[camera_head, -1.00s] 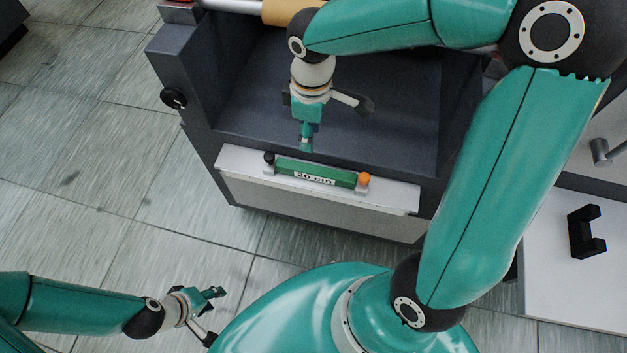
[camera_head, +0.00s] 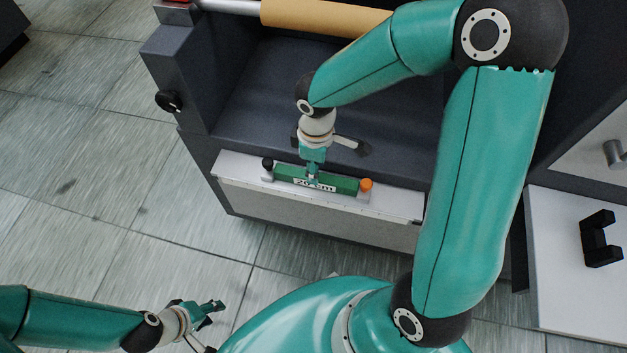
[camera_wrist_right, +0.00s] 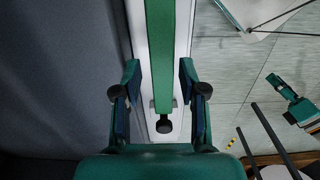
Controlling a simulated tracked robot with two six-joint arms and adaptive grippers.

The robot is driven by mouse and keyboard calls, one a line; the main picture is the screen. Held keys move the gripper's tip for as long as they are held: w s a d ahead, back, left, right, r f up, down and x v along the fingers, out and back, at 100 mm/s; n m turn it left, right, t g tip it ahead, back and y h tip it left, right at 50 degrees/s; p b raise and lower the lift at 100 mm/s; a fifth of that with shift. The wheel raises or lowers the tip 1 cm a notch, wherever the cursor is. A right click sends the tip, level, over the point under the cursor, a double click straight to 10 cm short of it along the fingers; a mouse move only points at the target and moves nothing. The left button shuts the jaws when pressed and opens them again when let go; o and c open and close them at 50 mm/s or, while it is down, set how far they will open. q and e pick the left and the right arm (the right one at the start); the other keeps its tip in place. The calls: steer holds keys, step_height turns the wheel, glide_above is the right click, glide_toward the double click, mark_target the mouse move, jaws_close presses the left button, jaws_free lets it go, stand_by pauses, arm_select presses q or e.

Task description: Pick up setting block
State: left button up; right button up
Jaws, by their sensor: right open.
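The setting block is a green bar (camera_head: 341,185) with a white "20 cm" label, lying on the narrow white ledge (camera_head: 235,168) at the machine's front. My right gripper (camera_head: 315,179) is over the bar near its label, pointing down. In the right wrist view, the green bar (camera_wrist_right: 160,50) runs between the two open fingers of my right gripper (camera_wrist_right: 160,90), with a gap on each side. My left gripper (camera_head: 213,312) is low at the left over the floor, away from the block; its fingers are too small to judge.
A black knob (camera_head: 268,164) and an orange knob (camera_head: 365,184) stand at the bar's ends. A tan roller (camera_head: 325,20) spans the machine's top. A black bracket (camera_head: 600,238) lies on a white surface at the right. Tiled floor is clear at the left.

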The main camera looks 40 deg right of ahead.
step_height(320, 180, down, 4)
steer(key=shift+s+f+b, duration=0.1)
steer(key=shift+s+b, duration=0.05)
steer(key=shift+b, duration=0.3)
jaws_close()
